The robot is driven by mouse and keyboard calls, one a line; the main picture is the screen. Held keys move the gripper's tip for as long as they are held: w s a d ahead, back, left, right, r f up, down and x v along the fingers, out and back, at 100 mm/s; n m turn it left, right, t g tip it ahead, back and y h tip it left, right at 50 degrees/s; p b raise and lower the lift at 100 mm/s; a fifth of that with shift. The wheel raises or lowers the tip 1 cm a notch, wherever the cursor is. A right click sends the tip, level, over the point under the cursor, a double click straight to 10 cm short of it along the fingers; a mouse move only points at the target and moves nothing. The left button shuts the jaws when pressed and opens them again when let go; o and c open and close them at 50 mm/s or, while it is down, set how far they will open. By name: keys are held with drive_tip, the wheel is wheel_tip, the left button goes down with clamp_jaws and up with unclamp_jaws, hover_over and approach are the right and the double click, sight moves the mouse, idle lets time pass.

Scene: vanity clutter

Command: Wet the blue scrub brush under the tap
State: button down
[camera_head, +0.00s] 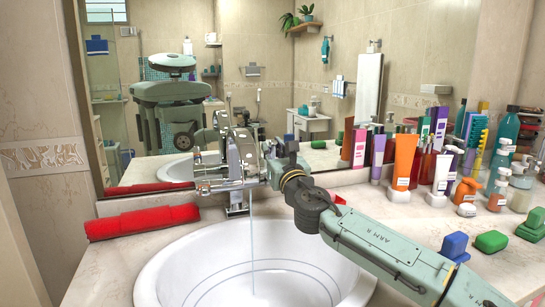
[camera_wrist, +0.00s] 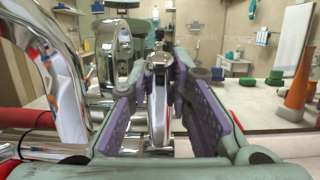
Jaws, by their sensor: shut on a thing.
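My gripper (camera_head: 262,168) is at the chrome tap (camera_head: 232,150), far to the left of the brush. In the wrist view my gripper (camera_wrist: 160,78) has its purple-padded fingers on either side of a chrome lever of the tap (camera_wrist: 158,108) and is shut on it. A thin stream of water (camera_head: 253,245) falls from the tap into the white basin (camera_head: 160,283).
A red rolled towel (camera_head: 142,222) lies left of the basin. Green blocks (camera_head: 491,241), tubes and an orange tube (camera_head: 404,160) and pump bottles (camera_head: 498,190) crowd the right counter. A large mirror (camera_head: 270,70) stands behind the tap.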

drive_tip(key=c, duration=1.4)
unclamp_jaws()
drive_tip(key=shift+c, duration=0.2)
drive_tip(key=v, duration=1.2)
